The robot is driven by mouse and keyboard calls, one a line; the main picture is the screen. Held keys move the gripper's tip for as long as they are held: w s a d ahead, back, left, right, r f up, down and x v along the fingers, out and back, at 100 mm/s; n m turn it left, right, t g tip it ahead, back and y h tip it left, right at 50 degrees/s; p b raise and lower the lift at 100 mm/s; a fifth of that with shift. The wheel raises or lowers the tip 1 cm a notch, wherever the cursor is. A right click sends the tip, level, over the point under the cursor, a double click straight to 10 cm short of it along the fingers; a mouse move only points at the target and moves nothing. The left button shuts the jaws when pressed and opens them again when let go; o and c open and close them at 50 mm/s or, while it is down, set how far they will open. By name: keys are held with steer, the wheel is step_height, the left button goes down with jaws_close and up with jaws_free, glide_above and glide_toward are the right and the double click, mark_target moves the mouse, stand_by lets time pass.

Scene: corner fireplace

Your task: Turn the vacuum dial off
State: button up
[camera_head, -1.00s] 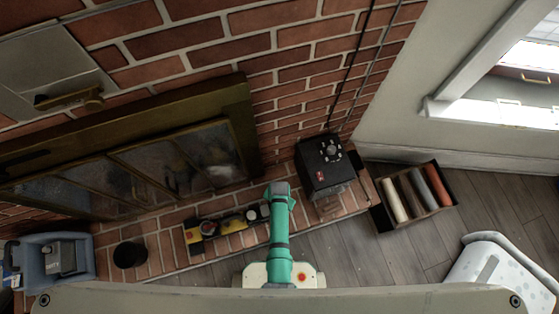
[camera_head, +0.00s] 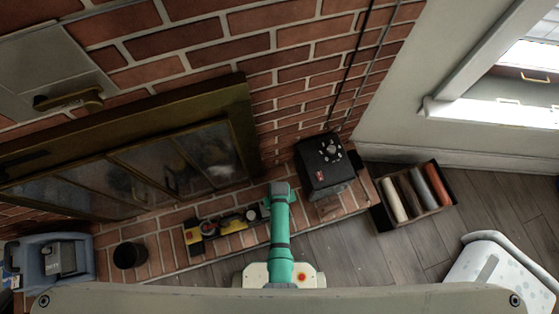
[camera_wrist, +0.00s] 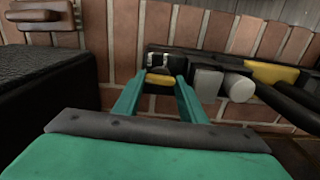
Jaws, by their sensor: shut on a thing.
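A long yellow-and-black device with a red part, which seems to be the vacuum (camera_head: 232,224), lies on the brick hearth just left of my arm. In the wrist view its black, grey and yellow parts (camera_wrist: 207,82) fill the middle and right. My gripper (camera_wrist: 168,80) has its two teal fingers on either side of a small yellow piece, apparently the dial (camera_wrist: 160,78), at the device's near end. The fingers are closed on it. The dial's markings are too small to read. In the head view my wrist hides the fingertips and the right end of the device.
A black box with knobs (camera_head: 322,162) stands close to the right of my wrist; its dark side fills the left of the wrist view. A dark cup (camera_head: 129,255) and a blue-grey case (camera_head: 57,258) sit left. A crate of rolls (camera_head: 410,195) lies right. Brick wall rises behind.

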steer(key=shift+n, duration=0.3)
steer(key=o, duration=1.1)
steer(key=shift+c, duration=0.2)
steer(key=shift+r, duration=0.1)
step_height(320, 180, up, 11)
steer(key=shift+f, duration=0.2)
